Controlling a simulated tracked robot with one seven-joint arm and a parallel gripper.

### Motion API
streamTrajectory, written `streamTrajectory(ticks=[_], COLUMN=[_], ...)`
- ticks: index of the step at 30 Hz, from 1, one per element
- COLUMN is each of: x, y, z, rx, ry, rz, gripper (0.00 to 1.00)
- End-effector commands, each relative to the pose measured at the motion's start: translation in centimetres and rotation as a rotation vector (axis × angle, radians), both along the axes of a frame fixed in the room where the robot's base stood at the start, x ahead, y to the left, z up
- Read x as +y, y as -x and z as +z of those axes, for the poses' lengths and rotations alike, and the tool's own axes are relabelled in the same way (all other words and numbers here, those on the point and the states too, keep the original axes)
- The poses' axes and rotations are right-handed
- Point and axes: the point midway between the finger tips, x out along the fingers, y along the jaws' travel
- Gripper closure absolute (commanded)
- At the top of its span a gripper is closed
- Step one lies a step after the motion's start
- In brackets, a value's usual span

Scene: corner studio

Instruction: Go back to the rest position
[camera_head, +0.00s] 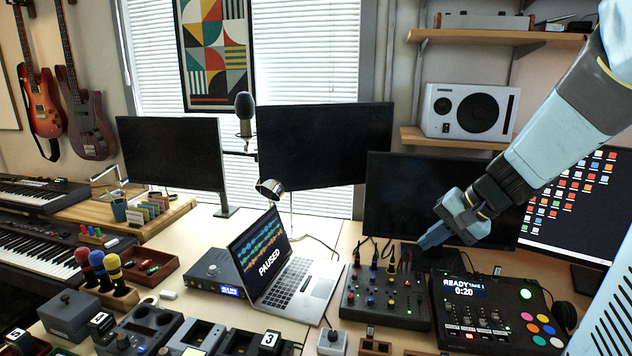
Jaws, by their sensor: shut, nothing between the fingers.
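My gripper (432,238) is at the end of my light blue arm, which comes in from the upper right. It is shut and empty. In the picture it overlaps the lower edge of a dark monitor, just above the back of a black mixer (385,296) with several knobs. I cannot tell how far it is from the mixer's cables or the monitor. A black control box (490,318) reading "READY" and "0:20" lies below and right of the gripper.
An open laptop (300,290) reading "PAUSED" stands left of the mixer. Dark monitors (325,145) line the back, and a microphone (244,108) stands between two. A shelf (455,138) holds a white speaker (468,111). Small trays and boxes crowd the front left.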

Motion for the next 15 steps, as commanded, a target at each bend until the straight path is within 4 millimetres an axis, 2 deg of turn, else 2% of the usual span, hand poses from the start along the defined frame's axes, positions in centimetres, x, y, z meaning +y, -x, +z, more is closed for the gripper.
streamTrajectory(ticks=[1,6,15], x=[0.7,1.8,1.6], y=[1.1,4.7,10.3], z=[0.6,2.1,4.8], rx=[-0.011,-0.037,-0.135], ry=[0.050,0.218,0.511], rz=[0.041,0.152,0.296], gripper=[1.00,1.00,1.00])
